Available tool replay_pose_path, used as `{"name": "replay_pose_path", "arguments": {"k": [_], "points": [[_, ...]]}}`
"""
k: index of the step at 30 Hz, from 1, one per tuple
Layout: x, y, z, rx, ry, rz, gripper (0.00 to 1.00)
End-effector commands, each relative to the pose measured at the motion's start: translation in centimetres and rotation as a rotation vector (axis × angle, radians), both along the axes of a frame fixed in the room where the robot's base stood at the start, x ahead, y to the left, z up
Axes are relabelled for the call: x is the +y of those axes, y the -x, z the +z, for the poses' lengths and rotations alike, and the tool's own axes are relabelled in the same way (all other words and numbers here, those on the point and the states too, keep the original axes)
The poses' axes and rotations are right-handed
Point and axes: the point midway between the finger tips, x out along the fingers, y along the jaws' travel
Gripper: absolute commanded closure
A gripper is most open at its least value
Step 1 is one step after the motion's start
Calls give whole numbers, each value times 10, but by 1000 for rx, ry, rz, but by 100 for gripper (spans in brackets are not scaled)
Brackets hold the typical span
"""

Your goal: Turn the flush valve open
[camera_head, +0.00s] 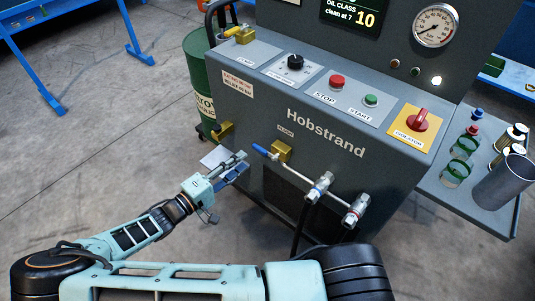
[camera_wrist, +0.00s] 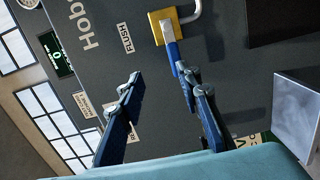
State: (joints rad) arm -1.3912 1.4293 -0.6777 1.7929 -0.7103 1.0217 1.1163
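The flush valve has a brass body (camera_head: 282,151) on the front of the grey Hobstrand machine, with a blue-sleeved lever (camera_head: 261,150) pointing left. In the wrist view the brass body (camera_wrist: 156,27) is at the top, below it the blue lever (camera_wrist: 174,54), beside the FLUSH label. My gripper (camera_head: 243,160) is just left of the lever's free end. In the wrist view my gripper (camera_wrist: 158,76) is open, its two blue fingers spread. The right fingertip overlaps the lever's end in view; whether they touch I cannot tell. Nothing is seen between the fingers.
Pipe fittings with hoses (camera_head: 318,188) hang right of the valve. Buttons and a red isolator knob (camera_head: 418,120) are on the panel above. Another brass valve (camera_head: 223,131) sits at the machine's left corner, near a green drum (camera_head: 200,85). A side shelf (camera_head: 470,195) holds jars.

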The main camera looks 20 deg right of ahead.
Motion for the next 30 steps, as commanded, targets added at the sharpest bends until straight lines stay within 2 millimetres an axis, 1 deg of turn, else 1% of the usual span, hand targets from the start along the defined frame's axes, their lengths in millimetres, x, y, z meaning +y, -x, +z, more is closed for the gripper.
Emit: {"name": "replay_pose_path", "arguments": {"k": [1,3,6,8,11,21,24,30], "points": [[6,0,-14,-4,20,31,68],[11,-1,-23,-10,33,60,68],[14,-2,-29,-13,42,81,68],[13,-3,-30,-14,44,84,68],[4,-9,-30,-15,45,83,68],[-47,-45,-30,-15,45,80,68],[-59,-54,-30,-14,45,81,68],[-71,-64,-29,-14,43,82,68]]}}
